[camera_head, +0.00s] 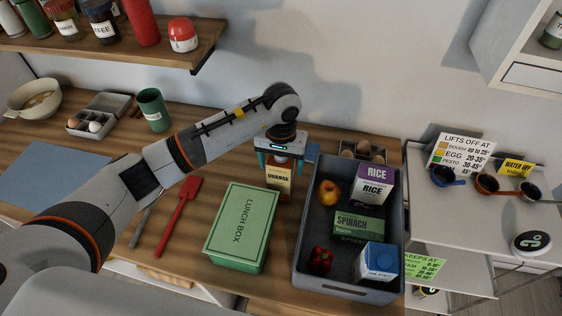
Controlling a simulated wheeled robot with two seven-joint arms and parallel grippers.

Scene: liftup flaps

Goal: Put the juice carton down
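The juice carton (279,182), orange and white with the label "ORANGE", is upright at the back of the wooden counter, between the green lunch box and the grey crate. My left gripper (281,160) points down over it, with one teal finger on each side of its top. The fingers appear closed on the carton's top, which the gripper partly hides. I cannot tell whether the carton's base touches the counter. My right gripper is not in view.
The grey crate (298,262) holds a rice box, a spinach box, an apple, a red pepper and a blue-white carton. The green lunch box (243,225) is in front. A red spatula (181,210) lies left of it. An egg box (362,151) stands behind the crate.

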